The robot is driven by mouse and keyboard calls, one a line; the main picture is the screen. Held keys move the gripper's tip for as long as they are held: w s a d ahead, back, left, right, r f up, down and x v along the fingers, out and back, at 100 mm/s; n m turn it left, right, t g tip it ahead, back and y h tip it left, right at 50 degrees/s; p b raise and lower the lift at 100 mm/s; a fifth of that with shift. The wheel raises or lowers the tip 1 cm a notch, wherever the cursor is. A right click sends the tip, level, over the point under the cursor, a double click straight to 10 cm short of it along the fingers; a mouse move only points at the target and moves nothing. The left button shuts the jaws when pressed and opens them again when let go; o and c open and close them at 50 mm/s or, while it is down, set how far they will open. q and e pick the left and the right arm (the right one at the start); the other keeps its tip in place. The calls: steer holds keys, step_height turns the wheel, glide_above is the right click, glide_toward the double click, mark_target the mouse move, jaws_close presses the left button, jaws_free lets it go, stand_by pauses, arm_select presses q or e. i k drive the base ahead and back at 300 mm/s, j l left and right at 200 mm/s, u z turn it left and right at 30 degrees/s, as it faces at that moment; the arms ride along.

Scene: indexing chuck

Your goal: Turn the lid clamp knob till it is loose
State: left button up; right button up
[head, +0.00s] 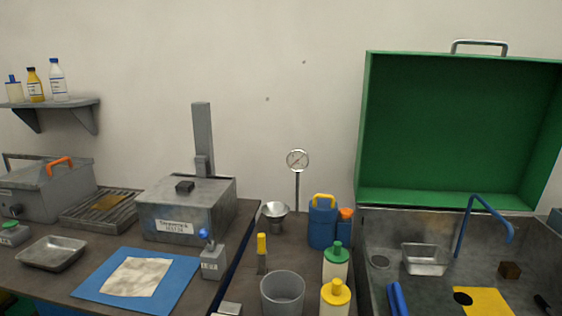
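A grey metal box (170,219) with a white label on its front stands on the left bench, its flat lid shut. A small dark block-shaped knob (185,187) sits on top of this lid. I cannot tell whether it is the lid clamp knob, or whether it is tight or loose. A blue round knob (205,234) tops a small grey labelled block beside the box's front right corner. Neither of my grippers is in view, and nothing touches the box or its lid.
A grey column (203,140) rises behind the box. A slatted rack (103,209) and an orange-handled case (46,188) stand left. A blue mat (178,272) and metal tray (53,253) lie in front. Right are bottles, a dial gauge (297,161) and a sink with raised green lid (462,130).

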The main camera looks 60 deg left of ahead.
mark_target(346, 214)
steer(key=u, duration=1.7)
